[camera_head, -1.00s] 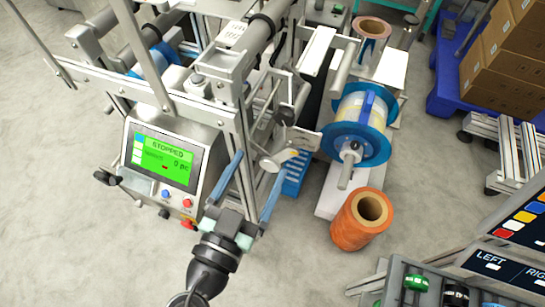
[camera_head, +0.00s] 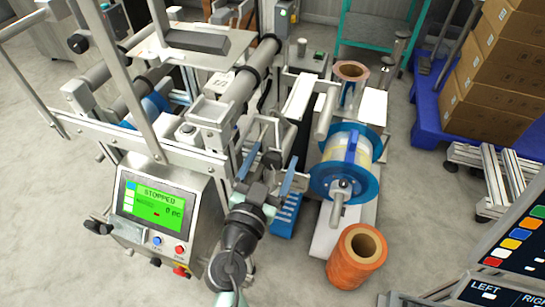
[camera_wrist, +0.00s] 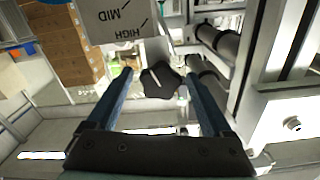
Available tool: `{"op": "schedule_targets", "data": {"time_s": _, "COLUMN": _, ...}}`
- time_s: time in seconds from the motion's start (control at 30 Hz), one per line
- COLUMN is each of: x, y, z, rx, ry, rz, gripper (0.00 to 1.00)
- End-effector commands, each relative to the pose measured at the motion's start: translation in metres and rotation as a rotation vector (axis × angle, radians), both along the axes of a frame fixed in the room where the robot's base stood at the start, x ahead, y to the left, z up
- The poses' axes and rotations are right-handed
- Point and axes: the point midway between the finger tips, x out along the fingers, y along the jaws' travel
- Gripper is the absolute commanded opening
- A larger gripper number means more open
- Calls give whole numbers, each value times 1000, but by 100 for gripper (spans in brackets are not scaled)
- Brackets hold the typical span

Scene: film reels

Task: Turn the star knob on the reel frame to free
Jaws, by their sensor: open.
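The star knob (camera_wrist: 160,82) is dark with rounded lobes and shows in the wrist view, between or just beyond my fingertips. A grey dial plate (camera_wrist: 115,18) behind it carries the printed words MID and HIGH; any other label is out of view. My gripper (camera_head: 270,163) is open, its two blue fingers on either side of the knob in the wrist view. No firm contact shows. In the head view my gripper is at the reel frame (camera_head: 170,140), and I cannot make out the knob there.
A blue-flanged reel (camera_head: 347,165) sits on its shaft right of my gripper. An orange roll (camera_head: 357,257) stands on the floor in front. The control box (camera_head: 155,208) reads STOPPED. Stacked cartons (camera_head: 493,75) stand on a blue pallet at the right.

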Motion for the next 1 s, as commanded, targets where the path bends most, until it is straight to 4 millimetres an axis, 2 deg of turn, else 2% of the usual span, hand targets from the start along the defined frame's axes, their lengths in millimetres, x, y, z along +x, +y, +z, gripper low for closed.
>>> {"op": "schedule_targets", "data": {"time_s": 0.27, "x": 1, "y": -1, "z": 0, "rx": 0, "ry": 0, "rz": 0, "gripper": 85}}
{"op": "schedule_targets", "data": {"time_s": 0.73, "x": 1, "y": 0, "z": 0, "rx": -1, "ry": 0, "rz": 0, "gripper": 0}}
{"op": "schedule_targets", "data": {"time_s": 1.0, "x": 1, "y": 0, "z": -2, "rx": -94, "ry": 29, "rz": 0, "gripper": 0}}
